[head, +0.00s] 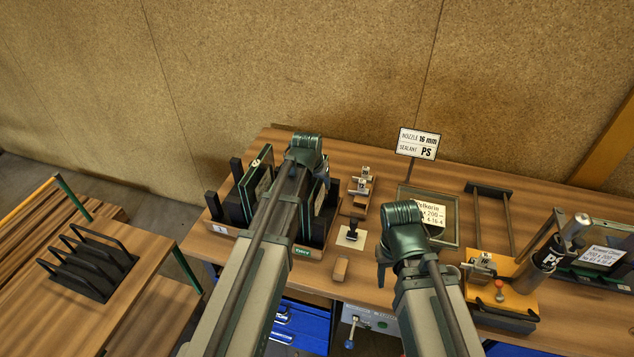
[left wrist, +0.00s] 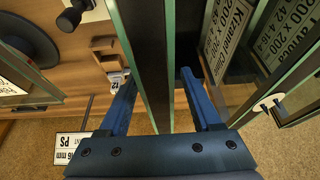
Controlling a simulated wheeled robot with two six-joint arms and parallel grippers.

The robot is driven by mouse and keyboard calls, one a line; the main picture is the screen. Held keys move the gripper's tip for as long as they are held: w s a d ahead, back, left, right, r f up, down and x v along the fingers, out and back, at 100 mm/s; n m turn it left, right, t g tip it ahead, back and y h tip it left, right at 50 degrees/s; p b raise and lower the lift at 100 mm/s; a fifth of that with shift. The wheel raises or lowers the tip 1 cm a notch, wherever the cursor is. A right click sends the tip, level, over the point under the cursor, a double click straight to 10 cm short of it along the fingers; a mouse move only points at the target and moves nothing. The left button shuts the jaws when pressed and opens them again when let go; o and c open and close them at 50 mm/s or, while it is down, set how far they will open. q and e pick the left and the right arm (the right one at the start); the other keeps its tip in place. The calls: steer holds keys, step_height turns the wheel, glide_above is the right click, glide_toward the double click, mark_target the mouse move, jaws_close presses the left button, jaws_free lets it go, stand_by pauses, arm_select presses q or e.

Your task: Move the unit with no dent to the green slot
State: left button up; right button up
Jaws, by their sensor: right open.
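A wooden rack (head: 313,254) with dark uprights holds glass units on edge. One unit (head: 258,172) leans at its left; another (head: 320,198) stands partly hidden behind my left arm. A green tag (head: 303,250) is on the rack's front. My left gripper (head: 305,160) is over the rack. In the left wrist view its two blue fingers (left wrist: 160,90) straddle a green-edged unit (left wrist: 145,50), with a gap at the right finger. Labelled panes (left wrist: 230,40) stand to its right. No dent can be made out. My right gripper (head: 385,265) is open and empty over the table's front.
A black slotted rack (head: 92,266) stands empty on the side table at left. Another labelled unit (head: 600,256) is at right.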

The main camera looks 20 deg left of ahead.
stand_by(0.3)
arm_select(q)
steer(key=p+v, duration=1.2)
steer(key=v, duration=0.2)
steer(key=shift+w+p, duration=0.1)
steer(key=shift+p, duration=0.3)
steer(key=shift+f, duration=0.1)
steer(key=s+d+f+m+g+b, duration=0.1)
steer(key=s+d+f+g+b, duration=0.1)
steer(key=s+d+f+b, duration=0.4)
steer(key=s+d+f+m+g+y+b, duration=0.1)
steer(key=s+d+f+b, duration=0.6)
steer(key=s, duration=0.7)
step_height(320, 180, down, 4)
steer(key=m+g+b, duration=0.1)
steer(key=g+b, duration=0.1)
steer(key=shift+d+y+b, duration=0.25)
steer(key=shift+y+b, duration=0.05)
